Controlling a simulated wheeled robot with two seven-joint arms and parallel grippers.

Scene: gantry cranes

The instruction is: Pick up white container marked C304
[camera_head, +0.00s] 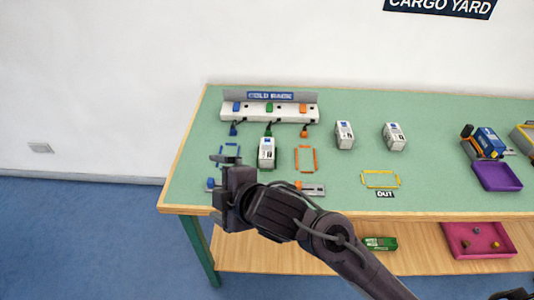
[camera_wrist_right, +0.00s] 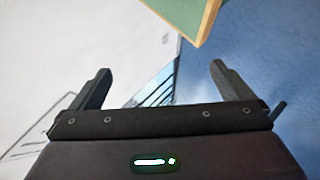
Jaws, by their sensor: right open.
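Three white containers stand upright on the green table. One (camera_head: 267,153) is between the blue and orange outlines, near a green plug on a cord. The other two, a middle one (camera_head: 344,135) and a right one (camera_head: 394,137), stand farther back. Their markings are too small to read, so I cannot tell which is C304. My right gripper (camera_head: 214,187) is open and empty at the table's front left, left of and in front of the nearest container. In the right wrist view its fingers (camera_wrist_right: 160,70) stand apart, with no container between them.
The COLD RACK (camera_head: 310,113) stands at the back left with coloured plugs. A yellow outline (camera_head: 380,179) marked OUT is empty at the front. A blue box (camera_head: 487,142), a purple tray (camera_head: 497,177) and a yellow-edged tray (camera_head: 524,138) are at the right. A lower shelf holds a magenta tray (camera_head: 453,237).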

